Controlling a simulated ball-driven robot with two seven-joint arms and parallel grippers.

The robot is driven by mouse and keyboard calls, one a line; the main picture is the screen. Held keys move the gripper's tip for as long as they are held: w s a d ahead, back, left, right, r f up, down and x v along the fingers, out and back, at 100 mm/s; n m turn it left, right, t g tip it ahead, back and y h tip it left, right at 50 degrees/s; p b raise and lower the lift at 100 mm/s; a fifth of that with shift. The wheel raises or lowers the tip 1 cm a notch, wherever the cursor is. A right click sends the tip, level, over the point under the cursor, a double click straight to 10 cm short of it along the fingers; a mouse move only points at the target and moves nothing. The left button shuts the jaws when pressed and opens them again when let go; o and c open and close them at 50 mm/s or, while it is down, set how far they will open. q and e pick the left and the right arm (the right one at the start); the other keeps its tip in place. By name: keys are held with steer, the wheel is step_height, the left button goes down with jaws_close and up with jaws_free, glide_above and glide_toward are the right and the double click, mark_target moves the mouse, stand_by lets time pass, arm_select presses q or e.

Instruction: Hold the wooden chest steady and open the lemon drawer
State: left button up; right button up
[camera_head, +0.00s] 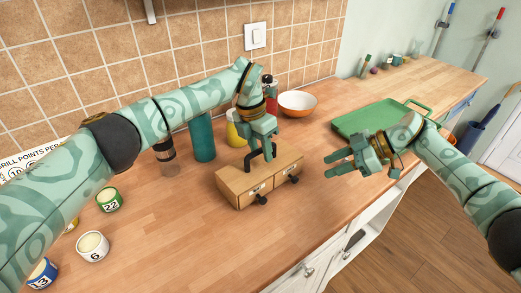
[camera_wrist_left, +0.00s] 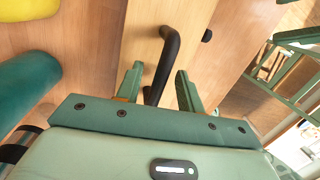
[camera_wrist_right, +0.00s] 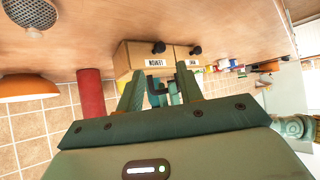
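The wooden chest (camera_head: 230,186) stands on the counter with two front drawers side by side, each with a small label and a black knob. A black handle (camera_wrist_left: 168,45) rises from the chest's top. My left gripper (camera_head: 261,148) is over the chest, its fingers open on either side of the handle. My right gripper (camera_head: 328,166) is open and empty, to the right of the chest and apart from it. The chest front also shows in the right wrist view (camera_wrist_right: 135,62).
A teal cylinder (camera_head: 202,139), a yellow item (camera_head: 235,130) and an orange-white bowl (camera_head: 297,104) stand behind the chest. A green tray (camera_head: 365,118) lies to the right. Numbered tins (camera_head: 92,246) are at left. Counter in front of the chest is clear up to its edge.

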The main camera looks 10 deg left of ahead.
arm_select(q)
steer(key=shift+f, duration=0.4)
jaws_close()
arm_select(e)
steer(key=shift+o, duration=0.5)
